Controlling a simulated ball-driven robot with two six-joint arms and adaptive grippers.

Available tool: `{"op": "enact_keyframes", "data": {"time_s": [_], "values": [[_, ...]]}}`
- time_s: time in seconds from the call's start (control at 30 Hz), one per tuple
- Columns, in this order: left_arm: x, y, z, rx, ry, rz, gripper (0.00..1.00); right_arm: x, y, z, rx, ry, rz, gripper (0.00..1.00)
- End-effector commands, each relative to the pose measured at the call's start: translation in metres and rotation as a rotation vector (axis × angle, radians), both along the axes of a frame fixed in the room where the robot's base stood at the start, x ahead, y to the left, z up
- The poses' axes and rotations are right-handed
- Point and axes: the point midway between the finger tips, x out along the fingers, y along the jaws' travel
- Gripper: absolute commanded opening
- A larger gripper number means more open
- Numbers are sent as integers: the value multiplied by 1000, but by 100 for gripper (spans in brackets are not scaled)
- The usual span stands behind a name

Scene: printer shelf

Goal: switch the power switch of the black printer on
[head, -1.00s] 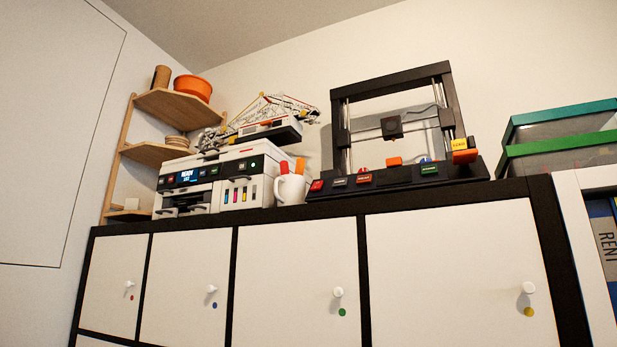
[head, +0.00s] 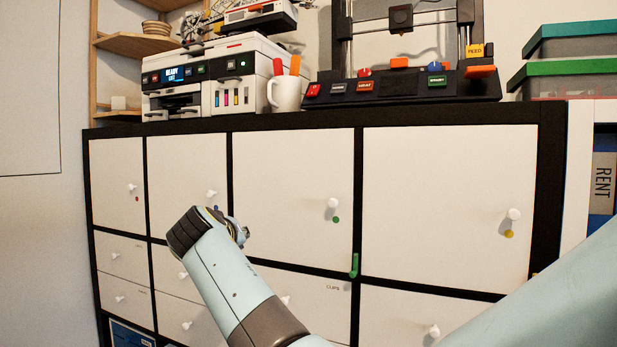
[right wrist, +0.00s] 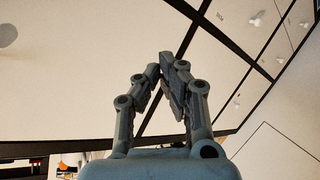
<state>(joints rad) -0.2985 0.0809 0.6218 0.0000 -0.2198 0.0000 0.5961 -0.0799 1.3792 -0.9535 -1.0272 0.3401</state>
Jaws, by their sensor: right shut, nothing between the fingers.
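The black printer (head: 410,88) is an open-frame machine on top of the cabinet, right of centre in the head view. Its front base carries a red switch (head: 312,90), a dark one, another red one (head: 365,86) and a green one (head: 437,81); their labels are too small to read surely. My right gripper (right wrist: 165,62) is shut and empty in the right wrist view, before the cabinet doors. My left gripper is not in view.
A white printer (head: 205,78) with a lit display and a white mug (head: 286,93) stand left of the black printer. Green-lidded boxes (head: 570,68) are at the right. The cabinet's knobs (head: 333,203) stick out. Space before the upper right doors is clear.

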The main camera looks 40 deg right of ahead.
Motion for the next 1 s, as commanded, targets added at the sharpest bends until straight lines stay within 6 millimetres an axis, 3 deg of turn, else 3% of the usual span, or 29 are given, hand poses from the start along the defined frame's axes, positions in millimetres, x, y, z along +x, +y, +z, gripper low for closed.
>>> {"op": "enact_keyframes", "data": {"time_s": [0.03, 0.1, 0.2, 0.33, 0.4, 0.5, 1.0], "values": [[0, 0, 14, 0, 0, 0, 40, 0, -5, 75, -7, -94, -56, 0], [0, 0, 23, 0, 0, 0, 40, -10, -15, 155, -13, -206, -143, 0], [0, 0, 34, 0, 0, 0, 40, -37, -25, 248, -3, -350, -259, 0], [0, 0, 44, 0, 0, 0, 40, -74, -35, 327, 24, -492, -376, 0], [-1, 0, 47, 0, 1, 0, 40, -88, -38, 351, 38, -540, -416, 0], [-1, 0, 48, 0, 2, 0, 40, -100, -40, 367, 49, -577, -448, 0], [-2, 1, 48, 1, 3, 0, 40, -103, -40, 368, 50, -583, -455, 0]]}}
